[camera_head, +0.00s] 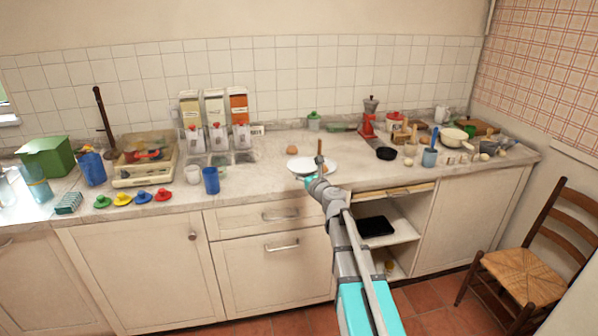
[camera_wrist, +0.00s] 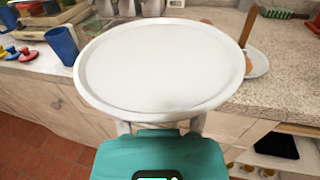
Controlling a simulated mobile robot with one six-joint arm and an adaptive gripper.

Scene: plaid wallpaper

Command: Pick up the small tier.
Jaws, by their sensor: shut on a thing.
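The small tier is a round, white, shallow disc with a raised rim (camera_wrist: 160,65). It fills the upper middle of the wrist view, right in front of my gripper. My gripper (camera_wrist: 161,122) is shut on its near edge, with one pale finger at each side below the rim. In the head view my gripper (camera_head: 311,180) is at the counter's front edge, by white plate-like shapes (camera_head: 300,164). There I cannot clearly tell the tier from a plate behind it. How high the tier is above the counter is unclear.
A white plate (camera_wrist: 261,66) with an upright wooden piece (camera_wrist: 248,26) is right of the tier. A blue cup (camera_head: 211,181) stands to the left. An egg (camera_head: 292,149) lies behind. Coloured lids (camera_head: 143,197) are further left. An open shelf (camera_head: 398,228) is below right.

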